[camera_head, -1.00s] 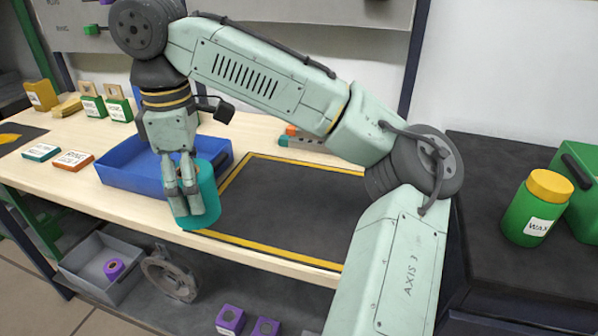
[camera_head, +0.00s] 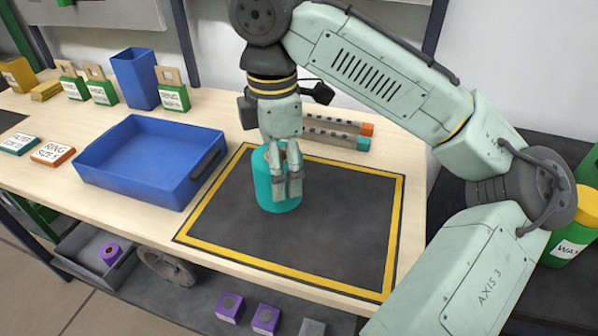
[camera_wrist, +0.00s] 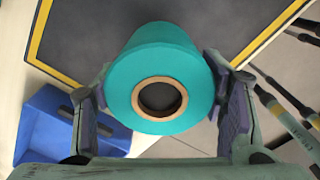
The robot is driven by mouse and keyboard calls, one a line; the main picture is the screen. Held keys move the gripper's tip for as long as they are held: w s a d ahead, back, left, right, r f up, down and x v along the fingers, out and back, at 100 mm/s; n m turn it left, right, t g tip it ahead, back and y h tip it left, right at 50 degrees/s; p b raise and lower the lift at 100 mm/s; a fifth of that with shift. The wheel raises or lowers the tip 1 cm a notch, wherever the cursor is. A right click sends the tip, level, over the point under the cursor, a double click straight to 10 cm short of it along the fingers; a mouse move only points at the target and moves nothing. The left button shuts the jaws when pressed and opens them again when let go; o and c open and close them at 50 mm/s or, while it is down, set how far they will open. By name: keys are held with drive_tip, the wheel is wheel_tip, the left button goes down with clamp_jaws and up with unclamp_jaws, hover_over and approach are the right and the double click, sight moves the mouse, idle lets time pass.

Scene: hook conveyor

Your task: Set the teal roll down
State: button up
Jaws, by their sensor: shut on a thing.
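The teal roll (camera_head: 266,187) is a short cylinder, upright in the head view, over the upper left part of the dark mat with the yellow border (camera_head: 330,235). My gripper (camera_head: 287,192) points down and is shut on the roll. In the wrist view the roll (camera_wrist: 170,58) shows its end with a tan core and a dark hole, between the two finger pads. I cannot tell whether the roll's bottom touches the mat.
A blue tray (camera_head: 135,187) stands left of the mat. Behind the mat lie bars with orange and teal ends (camera_head: 365,130). A blue bin (camera_head: 133,80) and green labelled blocks (camera_head: 173,97) stand at the back. The mat's right and front parts are clear.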

drive_tip(key=d, duration=0.1)
drive_tip(key=w+d, duration=0.1)
drive_tip(key=shift+d, duration=0.3)
drive_tip(key=f, duration=0.3)
drive_tip(key=shift+w+d+f+p, duration=0.1)
drive_tip(key=shift+d+p, duration=0.25)
drive_tip(key=shift+p, duration=0.05)
drive_tip(key=shift+f, duration=0.3)
drive_tip(key=shift+f, duration=0.1)
drive_tip(key=o, duration=1.4)
drive_tip(key=shift+f, duration=0.1)
wheel_tip(320, 180, up, 12)
drive_tip(key=shift+r, duration=0.2)
